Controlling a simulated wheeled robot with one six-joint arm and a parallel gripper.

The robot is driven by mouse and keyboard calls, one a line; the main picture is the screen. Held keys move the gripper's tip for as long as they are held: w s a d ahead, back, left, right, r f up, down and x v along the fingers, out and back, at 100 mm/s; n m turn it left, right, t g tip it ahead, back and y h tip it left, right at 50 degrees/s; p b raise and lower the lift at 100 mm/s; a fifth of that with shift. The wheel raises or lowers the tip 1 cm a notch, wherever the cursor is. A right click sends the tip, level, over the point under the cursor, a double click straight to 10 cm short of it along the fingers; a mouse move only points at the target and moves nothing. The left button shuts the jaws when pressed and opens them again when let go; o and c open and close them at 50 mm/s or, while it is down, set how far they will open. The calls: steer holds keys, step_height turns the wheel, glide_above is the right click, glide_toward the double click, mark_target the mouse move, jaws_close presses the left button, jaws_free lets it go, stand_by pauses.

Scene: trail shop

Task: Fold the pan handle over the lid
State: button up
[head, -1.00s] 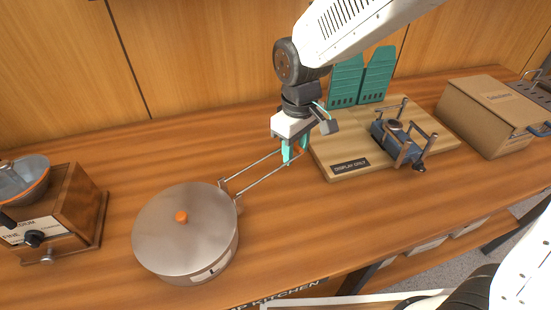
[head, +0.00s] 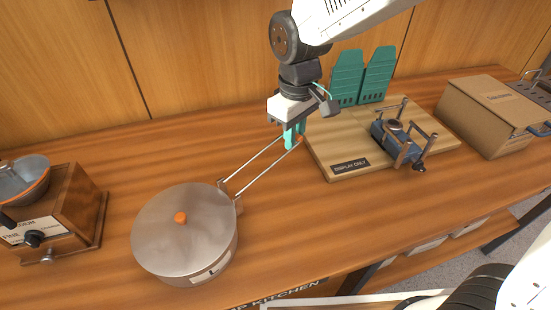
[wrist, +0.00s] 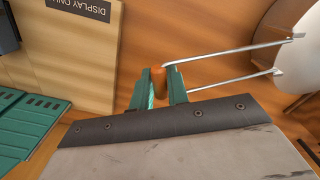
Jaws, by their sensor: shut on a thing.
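The pan (head: 190,245) stands on the wooden counter at the lower left in the head view, its grey lid on top with an orange knob (head: 181,217). Its two-rod wire handle (head: 262,168) extends up and right from the rim, its far end raised. My gripper (head: 294,137) is at that far end, fingers pointing down, shut on the handle's orange grip. In the wrist view the teal fingers (wrist: 159,90) close on the orange grip (wrist: 159,80), and the rods run right to the pan's edge (wrist: 300,45).
A wooden display board (head: 350,152) with a small blue stove (head: 398,143) stands right of my gripper. Teal panels (head: 362,78) stand behind it. A cardboard box (head: 497,115) is far right, and a wooden box with a bowl (head: 60,215) is left of the pan. Counter behind the pan is clear.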

steer(key=shift+r, duration=0.65)
steer(key=shift+s+a+r, duration=0.1)
steer(key=shift+r, duration=0.05)
steer(key=shift+s+a+r, duration=0.25)
steer(key=shift+a+r, duration=0.05)
steer(key=shift+r, duration=0.45)
steer(key=shift+s+a+r, duration=0.25)
steer(key=shift+a+r, duration=0.1)
steer(key=shift+r, duration=0.4)
steer(key=shift+s+a+r, duration=0.25)
steer(key=shift+a+r, duration=0.05)
steer(key=shift+r, duration=0.45)
steer(key=shift+r, duration=0.1)
steer(key=shift+s+a+r, duration=0.65)
steer(key=shift+a+r, duration=0.15)
steer(key=shift+r, duration=0.1)
steer(key=shift+s+a+r, duration=0.65)
steer(key=shift+a+r, duration=0.1)
steer(key=shift+r, duration=0.1)
steer(key=shift+a, duration=0.1)
